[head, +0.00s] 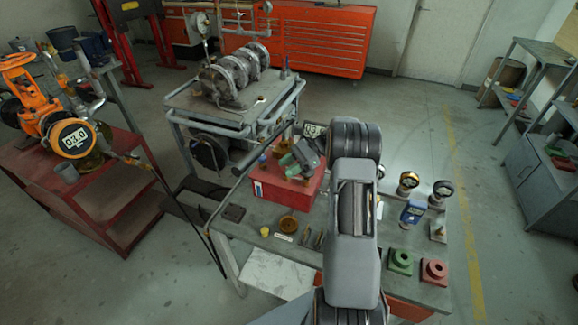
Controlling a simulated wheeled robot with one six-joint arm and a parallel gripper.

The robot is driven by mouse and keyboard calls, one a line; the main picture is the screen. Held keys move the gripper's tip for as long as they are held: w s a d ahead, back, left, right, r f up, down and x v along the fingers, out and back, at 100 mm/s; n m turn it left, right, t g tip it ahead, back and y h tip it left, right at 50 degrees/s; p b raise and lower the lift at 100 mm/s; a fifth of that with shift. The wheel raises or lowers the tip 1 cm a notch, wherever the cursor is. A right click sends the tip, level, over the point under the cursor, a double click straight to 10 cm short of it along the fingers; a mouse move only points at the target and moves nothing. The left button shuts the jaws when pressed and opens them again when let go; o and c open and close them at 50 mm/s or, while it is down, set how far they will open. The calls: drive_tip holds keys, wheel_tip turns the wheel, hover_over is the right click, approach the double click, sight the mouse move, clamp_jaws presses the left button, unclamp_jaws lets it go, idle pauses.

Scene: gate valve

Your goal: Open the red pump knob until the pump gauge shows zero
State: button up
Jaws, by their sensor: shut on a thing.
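My gripper (293,163) is over the red box (272,188) on the workbench, just left of my wrist. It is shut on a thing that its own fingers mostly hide. A small red part, likely the red pump knob (284,147), shows right at its far side. A gauge with a pale display (312,130) stands behind the gripper, partly covered by my arm. Its digits are too small and tilted to read surely.
The workbench (245,222) carries a green block (400,261), a red block (434,271), small round gauges (408,181) and a blue meter (412,211) right of my arm. A steel cart with a pump (236,75) stands behind. A red stand (105,195) is at the left.

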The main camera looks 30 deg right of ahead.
drive_tip(key=shift+r, duration=0.1)
idle(0.3)
drive_tip(key=o, duration=0.9)
drive_tip(key=shift+p+v, duration=0.8)
drive_tip(key=shift+v, duration=6.05)
drive_tip(key=shift+w, duration=0.15)
